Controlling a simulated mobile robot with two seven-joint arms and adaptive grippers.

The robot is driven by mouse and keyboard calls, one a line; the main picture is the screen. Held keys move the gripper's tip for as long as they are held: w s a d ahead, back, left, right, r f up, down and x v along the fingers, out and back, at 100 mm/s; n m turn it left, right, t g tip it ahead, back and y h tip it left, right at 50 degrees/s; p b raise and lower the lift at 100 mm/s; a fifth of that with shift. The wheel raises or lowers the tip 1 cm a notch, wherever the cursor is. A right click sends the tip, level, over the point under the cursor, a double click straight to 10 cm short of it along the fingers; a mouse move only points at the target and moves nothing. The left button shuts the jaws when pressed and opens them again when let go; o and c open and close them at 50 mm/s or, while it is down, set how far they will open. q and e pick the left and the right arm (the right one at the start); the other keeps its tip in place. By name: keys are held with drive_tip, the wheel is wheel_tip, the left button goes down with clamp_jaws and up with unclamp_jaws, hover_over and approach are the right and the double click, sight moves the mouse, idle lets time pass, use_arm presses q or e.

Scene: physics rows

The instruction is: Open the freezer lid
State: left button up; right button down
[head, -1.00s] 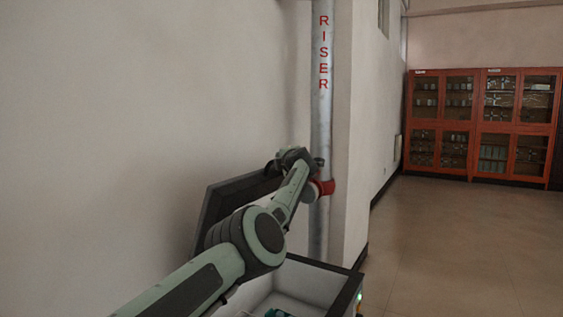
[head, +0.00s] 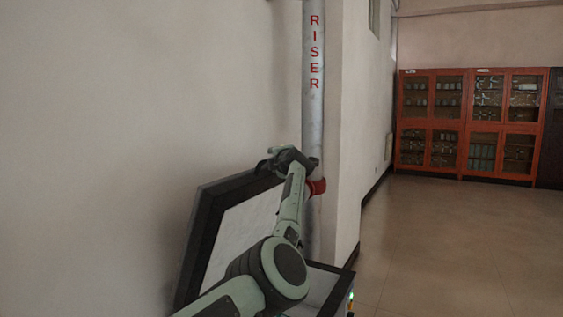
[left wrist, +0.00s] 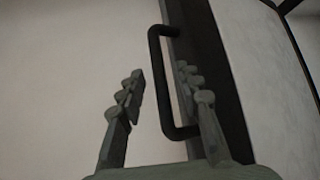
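The freezer lid (head: 185,262) stands raised near the wall, tilted up, with its dark frame and pale inner face showing. The freezer body (head: 340,293) is below, mostly hidden by my left arm and the picture's bottom edge. My left gripper (head: 268,163) is at the lid's top edge. In the left wrist view, my left gripper (left wrist: 158,85) is open, and the lid's black bar handle (left wrist: 157,80) shows between its fingers, apart from the left finger. I cannot tell whether the right finger touches it. My right gripper is in neither view.
A grey riser pipe (head: 313,120) with a red collar (head: 317,187) stands close behind my left gripper, beside a wall corner. Red glass-fronted cabinets (head: 470,125) stand far right. The floor (head: 450,240) before them is clear.

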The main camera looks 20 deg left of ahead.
use_arm(q)
drive_tip(key=v, duration=0.9)
drive_tip(key=shift+s+d, duration=0.2)
drive_tip(key=shift+s, duration=0.1)
